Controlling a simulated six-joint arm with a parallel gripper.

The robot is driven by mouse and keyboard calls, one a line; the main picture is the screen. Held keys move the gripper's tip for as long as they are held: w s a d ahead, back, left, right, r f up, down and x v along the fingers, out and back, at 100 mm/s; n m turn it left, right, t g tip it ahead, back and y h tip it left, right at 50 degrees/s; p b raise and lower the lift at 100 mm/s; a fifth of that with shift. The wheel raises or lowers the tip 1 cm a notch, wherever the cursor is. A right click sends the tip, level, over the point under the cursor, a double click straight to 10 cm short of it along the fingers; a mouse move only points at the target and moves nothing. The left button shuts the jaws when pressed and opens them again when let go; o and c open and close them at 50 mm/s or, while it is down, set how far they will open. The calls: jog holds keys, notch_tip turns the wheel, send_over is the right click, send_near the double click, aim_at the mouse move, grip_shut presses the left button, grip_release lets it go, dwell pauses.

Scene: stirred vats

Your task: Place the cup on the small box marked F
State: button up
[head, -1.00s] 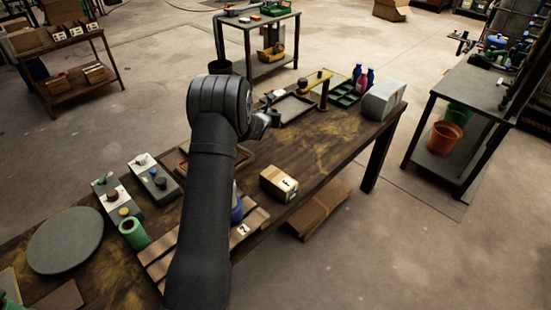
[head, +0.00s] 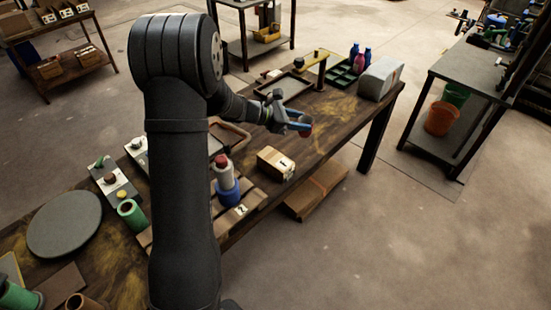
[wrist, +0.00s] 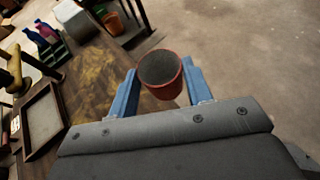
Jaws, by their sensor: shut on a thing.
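My gripper (head: 298,126) is shut on a red cup (head: 306,130), held in the air above the table's right part. In the wrist view the cup (wrist: 161,72) sits between the two blue fingers, its dark round top facing the camera. The small box (head: 276,163) is cardboard-coloured with a white label; it stands on the table near its front edge, below and a little left of the cup in the head view. The mark on the label is too small to read for certain. The box does not show in the wrist view.
A blue and grey bottle with a red cap (head: 226,180) stands on slats left of the box. Behind are a dark tray (head: 284,88), a yellow-armed post (head: 321,70), a green crate (head: 342,77) and a grey block (head: 380,80). Bare tabletop (head: 335,115) lies right of the box.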

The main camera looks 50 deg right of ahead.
jog(key=s+a+m+g+y, duration=0.2)
jog(key=s+a, duration=0.2)
jog(key=a, duration=0.1)
send_over(269, 158)
jog(key=shift+f, duration=5.6)
jog(key=shift+s+f, duration=0.1)
jog(key=o, duration=0.9)
jog(key=shift+o, duration=0.3)
